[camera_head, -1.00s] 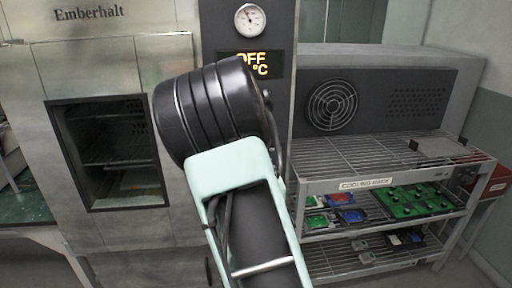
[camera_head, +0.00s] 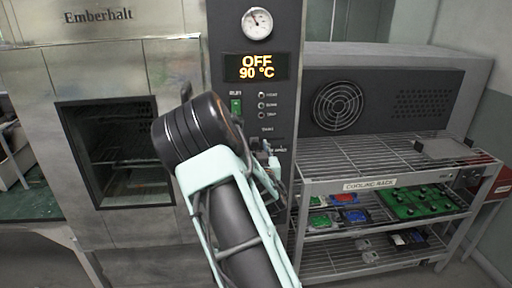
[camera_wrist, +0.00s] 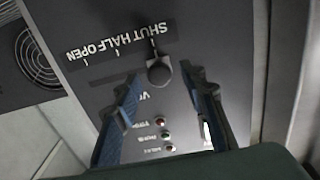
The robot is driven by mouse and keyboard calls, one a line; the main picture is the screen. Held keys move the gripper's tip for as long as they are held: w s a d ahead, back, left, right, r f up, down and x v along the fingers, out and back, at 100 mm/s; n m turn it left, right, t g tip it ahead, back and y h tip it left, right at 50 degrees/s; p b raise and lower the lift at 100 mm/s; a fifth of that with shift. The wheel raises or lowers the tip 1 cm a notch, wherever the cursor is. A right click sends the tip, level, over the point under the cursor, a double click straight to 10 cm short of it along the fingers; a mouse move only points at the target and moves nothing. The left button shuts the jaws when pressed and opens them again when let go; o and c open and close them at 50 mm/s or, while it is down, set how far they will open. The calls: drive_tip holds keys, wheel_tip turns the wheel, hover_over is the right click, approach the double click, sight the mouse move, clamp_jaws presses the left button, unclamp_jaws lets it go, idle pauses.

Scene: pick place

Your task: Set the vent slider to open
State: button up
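The vent slider's round dark knob (camera_wrist: 158,73) stands at the SHUT end of its scale in the wrist view. The label strip (camera_wrist: 115,45) reads SHUT, HALF and OPEN, upside down, with OPEN toward the left. My gripper (camera_wrist: 163,82) is open, with one blue-black finger on each side of the knob and a gap to both. I cannot tell how deep the fingertips reach around it. In the head view my gripper (camera_head: 268,165) is at the lower part of the oven's dark control panel (camera_head: 285,105), and the knob is hidden there.
The display (camera_head: 257,67) reads OFF, 90 °C. A green RUN switch (camera_head: 236,106) and small indicators sit above the gripper. The oven window (camera_head: 118,150) is on the left. The cooling rack (camera_head: 375,186), holding several circuit boards, stands close on the right.

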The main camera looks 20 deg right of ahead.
drive_tip(key=shift+c, duration=0.5)
clamp_jaws()
drive_tip(key=b, duration=0.7)
approach(283, 137)
drive_tip(key=x, duration=0.4)
drive_tip(key=shift+w+a, duration=0.15)
drive_tip(key=shift+a, duration=0.1)
drive_tip(key=shift+d+r, duration=0.1)
drive_tip(key=shift+d, duration=0.1)
drive_tip(key=shift+o, duration=0.5)
unclamp_jaws()
drive_tip(key=shift+d, duration=0.15)
